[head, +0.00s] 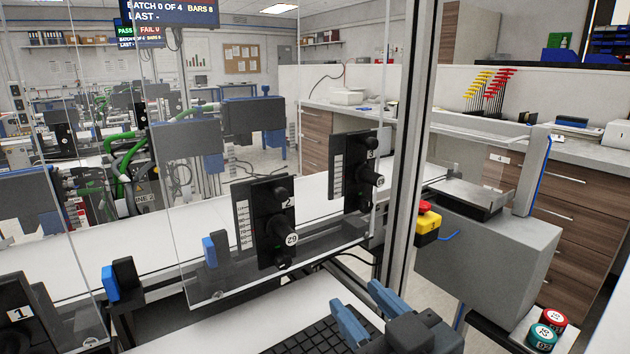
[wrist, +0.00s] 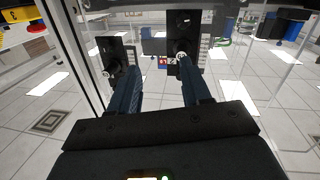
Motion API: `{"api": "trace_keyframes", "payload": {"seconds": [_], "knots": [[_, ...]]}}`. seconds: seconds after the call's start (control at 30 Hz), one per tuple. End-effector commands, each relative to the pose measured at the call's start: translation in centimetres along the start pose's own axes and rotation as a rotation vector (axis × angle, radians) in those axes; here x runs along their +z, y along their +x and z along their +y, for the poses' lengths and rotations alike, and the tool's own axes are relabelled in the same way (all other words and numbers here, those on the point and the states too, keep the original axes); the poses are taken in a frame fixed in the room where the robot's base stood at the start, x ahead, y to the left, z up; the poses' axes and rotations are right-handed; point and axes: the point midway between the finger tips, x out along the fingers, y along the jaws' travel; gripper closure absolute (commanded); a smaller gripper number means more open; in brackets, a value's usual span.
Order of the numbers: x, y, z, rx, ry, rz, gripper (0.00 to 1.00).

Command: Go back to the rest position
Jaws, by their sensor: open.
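My gripper (head: 361,306) is at the lower middle of the head view, its two blue fingers apart with nothing between them. It also shows in the wrist view (wrist: 160,92), again with an empty gap between the fingers. In the head view it hangs in front of the belt conveyor, apart from the black panels with knobs. Panel 2 (head: 262,222) is to its upper left, panel 3 (head: 351,172) is above it, and panel 1 (head: 22,318) is at the far left, cut by the frame edge.
A clear guard (head: 230,110) and a metal post (head: 408,150) stand near the arm. A yellow box with a red emergency button (head: 428,224) is right of the post. Red and green buttons (head: 548,328) sit at lower right.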

Motion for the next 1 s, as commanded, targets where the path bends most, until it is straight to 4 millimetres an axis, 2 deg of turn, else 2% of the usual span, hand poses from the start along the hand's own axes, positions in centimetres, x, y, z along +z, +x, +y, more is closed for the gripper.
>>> {"api": "trace_keyframes", "payload": {"seconds": [0.03, 0.2, 0.4, 0.5, 0.73, 0.9, 1.0], "knots": [[2.0, -1.6, 0.1, 0.027, 0.028, -0.024, 0.52], [6.8, -6.7, 0.4, 0.117, 0.099, -0.068, 0.52], [11.1, -13.5, 0.4, 0.216, 0.156, -0.117, 0.52], [12.6, -17.1, 0.2, 0.261, 0.175, -0.14, 0.52], [14.6, -25.5, -0.6, 0.344, 0.202, -0.192, 0.52], [14.5, -31.4, -1.4, 0.386, 0.207, -0.225, 0.52], [14.1, -34.1, -1.9, 0.4, 0.209, -0.24, 0.52]]}}
